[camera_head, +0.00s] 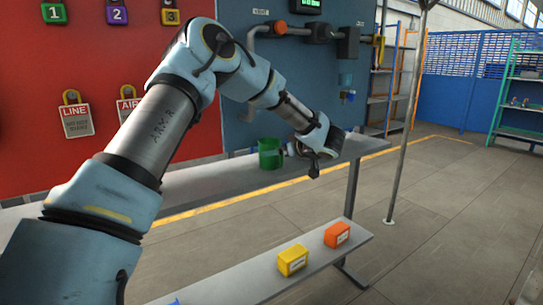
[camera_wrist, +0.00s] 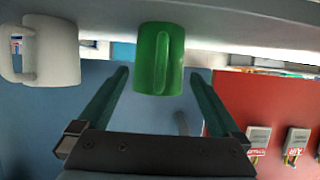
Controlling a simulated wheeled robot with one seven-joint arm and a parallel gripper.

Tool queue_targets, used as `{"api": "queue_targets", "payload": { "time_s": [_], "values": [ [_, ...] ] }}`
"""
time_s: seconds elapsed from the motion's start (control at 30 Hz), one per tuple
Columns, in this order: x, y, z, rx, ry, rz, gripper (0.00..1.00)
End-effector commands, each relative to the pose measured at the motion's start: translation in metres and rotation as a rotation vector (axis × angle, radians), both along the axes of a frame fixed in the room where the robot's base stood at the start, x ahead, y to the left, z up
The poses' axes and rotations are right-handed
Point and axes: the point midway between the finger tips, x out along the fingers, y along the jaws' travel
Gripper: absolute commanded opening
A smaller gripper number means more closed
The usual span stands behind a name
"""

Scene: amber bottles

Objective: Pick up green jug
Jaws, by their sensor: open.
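The green jug (camera_head: 270,153) stands on the grey bench (camera_head: 205,180), just left of my wrist in the head view. In the wrist view, which is upside down, the green jug (camera_wrist: 152,60) is near the top middle, its handle facing the camera. My gripper (camera_wrist: 159,78) is open, with one finger on each side of the jug in the picture. The jug appears beyond or level with the fingertips; I cannot tell the exact depth. No grip on it shows. In the head view my fingers are not clear.
A white mug (camera_wrist: 58,50) stands beside the jug in the wrist view. A lower shelf holds a yellow box (camera_head: 292,260) and an orange box (camera_head: 337,234). A metal pole (camera_head: 405,115) rises right of the bench. Red and blue panels stand behind; open floor lies right.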

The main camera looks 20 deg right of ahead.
Motion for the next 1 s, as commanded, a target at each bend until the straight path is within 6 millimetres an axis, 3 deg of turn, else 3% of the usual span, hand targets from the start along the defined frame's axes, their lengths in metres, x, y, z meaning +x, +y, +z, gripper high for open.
{"api": "queue_targets", "payload": {
  "time_s": [0.4, 0.7, 1.0],
  "values": [
    [0.047, 0.008, -0.018, 0.0, 0.001, 0.001, 1.0],
    [0.052, 0.008, -0.02, -0.001, -0.002, -0.001, 1.0],
    [0.052, 0.008, -0.02, -0.001, -0.001, -0.001, 0.67]
  ]
}}
